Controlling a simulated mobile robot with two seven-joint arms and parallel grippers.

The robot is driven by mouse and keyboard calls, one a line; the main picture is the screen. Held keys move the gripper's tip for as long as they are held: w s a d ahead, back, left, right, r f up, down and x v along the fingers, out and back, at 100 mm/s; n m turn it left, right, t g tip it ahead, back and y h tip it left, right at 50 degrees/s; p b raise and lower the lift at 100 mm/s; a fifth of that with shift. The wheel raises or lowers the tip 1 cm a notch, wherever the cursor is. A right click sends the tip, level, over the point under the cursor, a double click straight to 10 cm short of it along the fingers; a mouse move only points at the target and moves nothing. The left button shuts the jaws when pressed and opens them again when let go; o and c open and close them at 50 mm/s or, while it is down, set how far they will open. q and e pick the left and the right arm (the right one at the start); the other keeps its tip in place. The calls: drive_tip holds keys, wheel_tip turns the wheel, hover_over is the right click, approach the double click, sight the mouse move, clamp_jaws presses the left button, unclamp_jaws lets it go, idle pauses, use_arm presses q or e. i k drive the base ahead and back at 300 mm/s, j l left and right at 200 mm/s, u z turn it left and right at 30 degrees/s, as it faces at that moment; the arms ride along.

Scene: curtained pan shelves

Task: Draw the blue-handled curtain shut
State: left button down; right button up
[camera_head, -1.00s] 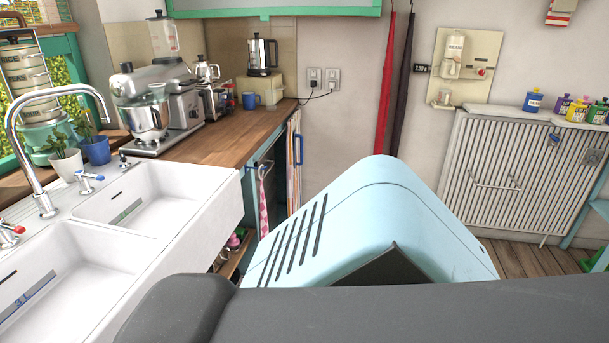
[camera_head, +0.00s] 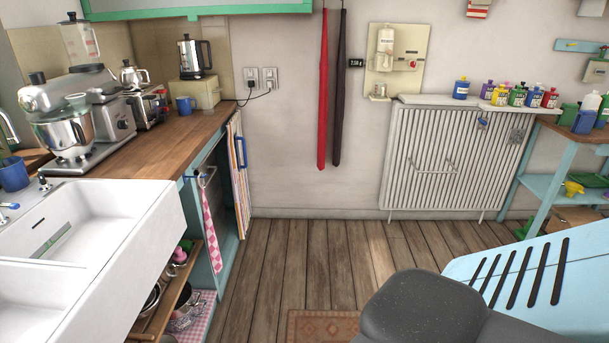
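The curtain (camera_head: 236,175) is a narrow striped, multicoloured bunch at the far right end of the under-counter opening, below the wooden worktop. Its blue handle (camera_head: 241,152) stands upright on its outer face. The cabinet front left of the curtain is a dark opening (camera_head: 216,165) with a blue frame. Neither of my grippers is in view, so nothing shows touching the curtain.
A pink checked towel (camera_head: 212,230) hangs at the near end of the opening, beside the white sink (camera_head: 110,235). Open plank floor (camera_head: 300,265) lies right of the cabinet. A radiator (camera_head: 450,160) and a blue shelf unit (camera_head: 550,185) stand on the right.

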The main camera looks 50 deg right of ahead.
sight(233, 173)
drive_tip(key=z, duration=1.05)
drive_tip(key=i+l+u, duration=0.1)
drive_tip(key=u, duration=0.4)
drive_tip(key=i+l+u, duration=0.2)
drive_tip(key=u, duration=0.3)
drive_tip(key=i+l+u, duration=0.25)
drive_tip(key=l, duration=0.3)
drive_tip(key=i+l+u, duration=0.15)
drive_tip(key=i+l, duration=0.15)
drive_tip(key=l, duration=0.25)
drive_tip(key=i+l+u, duration=0.1)
drive_tip(key=l, duration=0.25)
drive_tip(key=i+l+u, duration=0.1)
drive_tip(key=l, duration=0.3)
drive_tip(key=i+l, duration=0.2)
drive_tip(key=l, duration=0.2)
drive_tip(key=i+l+u, duration=0.1)
drive_tip(key=l, duration=0.3)
drive_tip(key=i+l, duration=0.1)
drive_tip(key=l, duration=0.35)
drive_tip(key=i+l, duration=0.15)
drive_tip(key=l, duration=0.3)
drive_tip(key=i+l, duration=0.1)
drive_tip(key=l, duration=0.35)
drive_tip(key=i+l, duration=0.15)
drive_tip(key=l, duration=0.3)
